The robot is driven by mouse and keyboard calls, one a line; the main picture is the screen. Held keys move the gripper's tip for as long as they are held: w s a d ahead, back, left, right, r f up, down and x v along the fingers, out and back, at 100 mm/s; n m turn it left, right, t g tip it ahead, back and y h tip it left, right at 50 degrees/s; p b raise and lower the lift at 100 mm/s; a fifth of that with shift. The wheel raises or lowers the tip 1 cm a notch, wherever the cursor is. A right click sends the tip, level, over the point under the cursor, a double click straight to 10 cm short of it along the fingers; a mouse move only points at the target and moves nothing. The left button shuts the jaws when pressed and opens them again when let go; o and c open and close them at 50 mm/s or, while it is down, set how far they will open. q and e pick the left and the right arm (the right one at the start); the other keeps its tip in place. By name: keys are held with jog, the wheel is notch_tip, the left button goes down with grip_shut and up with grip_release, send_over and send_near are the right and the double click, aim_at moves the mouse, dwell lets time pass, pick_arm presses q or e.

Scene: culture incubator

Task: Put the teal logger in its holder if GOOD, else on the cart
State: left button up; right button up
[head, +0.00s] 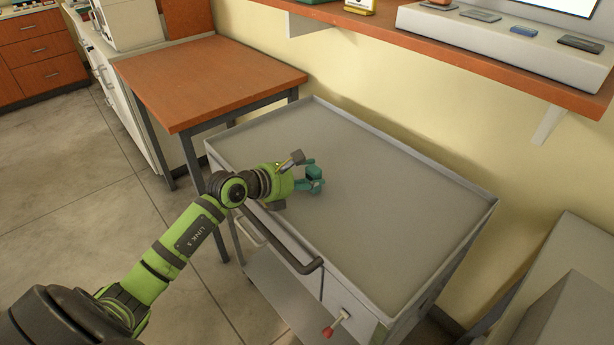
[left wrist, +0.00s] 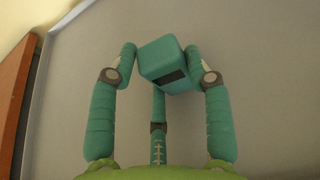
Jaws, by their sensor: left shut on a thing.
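My left gripper (head: 314,178) reaches in over the left part of the grey cart (head: 400,200). Its teal fingers show in the left wrist view (left wrist: 165,75), shut on the teal logger (left wrist: 160,57). The logger is a small rounded teal box with a dark window on one face, tilted between the fingertips. In the head view the teal logger (head: 314,171) is small and partly hidden by the fingers. Any reading on its window is too small to tell. I cannot tell whether it touches the cart top. My right gripper is not in view.
The cart top is otherwise bare, with a raised rim. A wooden table (head: 210,80) stands beside it at the left. A wall shelf (head: 470,60) above carries a pale stand (head: 500,40) with several small flat devices. Grey boxy furniture (head: 570,290) stands at the lower right.

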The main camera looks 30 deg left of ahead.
pick_arm(q)
jog(key=shift+f, duration=0.25)
jog(key=shift+f, duration=0.2)
jog(key=o, duration=0.9)
jog(key=shift+r, duration=0.1)
jog(key=shift+r, duration=0.2)
jog(key=shift+s+a, duration=0.1)
jog(key=shift+s, duration=0.25)
jog(key=b+v, duration=0.1)
jog(key=v, duration=1)
jog(key=shift+s+r, duration=0.1)
jog(key=shift+r, duration=0.05)
